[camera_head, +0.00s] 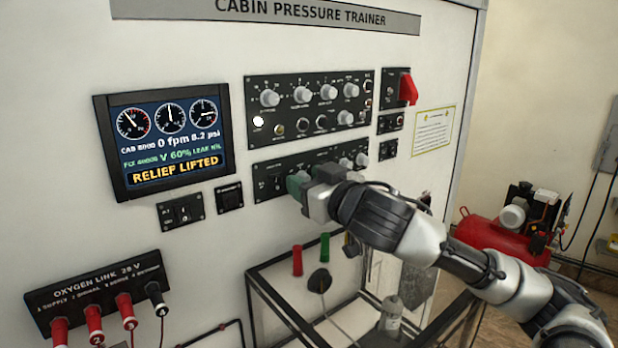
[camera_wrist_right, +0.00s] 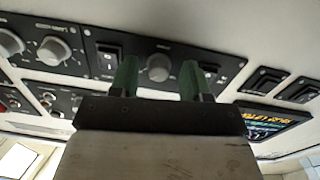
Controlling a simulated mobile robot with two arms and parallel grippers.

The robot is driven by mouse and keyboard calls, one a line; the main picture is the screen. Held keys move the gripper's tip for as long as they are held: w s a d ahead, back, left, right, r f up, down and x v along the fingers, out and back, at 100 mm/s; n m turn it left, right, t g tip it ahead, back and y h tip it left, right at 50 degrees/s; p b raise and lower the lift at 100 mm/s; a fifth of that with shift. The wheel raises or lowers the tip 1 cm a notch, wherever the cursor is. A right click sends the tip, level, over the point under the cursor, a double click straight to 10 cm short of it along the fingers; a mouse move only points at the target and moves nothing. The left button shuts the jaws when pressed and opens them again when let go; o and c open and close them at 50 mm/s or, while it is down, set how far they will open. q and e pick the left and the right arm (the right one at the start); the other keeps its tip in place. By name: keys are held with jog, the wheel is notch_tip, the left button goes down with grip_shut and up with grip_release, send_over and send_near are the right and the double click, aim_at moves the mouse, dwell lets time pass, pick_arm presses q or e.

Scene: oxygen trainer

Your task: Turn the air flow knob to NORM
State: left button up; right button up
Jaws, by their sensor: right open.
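My right gripper (camera_head: 297,186) reaches in from the right, with its green fingertips at the lower black control panel (camera_head: 266,168). In the right wrist view my right gripper (camera_wrist_right: 157,78) is open, one green finger on each side of a round grey knob (camera_wrist_right: 158,67). A gap shows between the knob and each finger. The knob's label is too small to read, so I cannot confirm it is the air flow knob or tell its setting. In the head view the gripper hides this knob. Other grey knobs (camera_head: 361,159) show right of the gripper. My left gripper is not in view.
The display (camera_head: 165,140) reads RELIEF LIFTED. An upper knob panel (camera_head: 309,102) sits above, with a red switch guard (camera_head: 408,88) to its right. A black-framed cart (camera_head: 262,297) stands below. A red compressor (camera_head: 510,230) stands at the right.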

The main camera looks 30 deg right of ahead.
grip_shut()
jog(key=shift+d, duration=0.1)
jog(key=shift+n, duration=0.3)
jog(key=n, duration=0.9)
jog(key=shift+s, duration=0.1)
jog(key=shift+n, duration=0.3)
dwell(0.3)
grip_release()
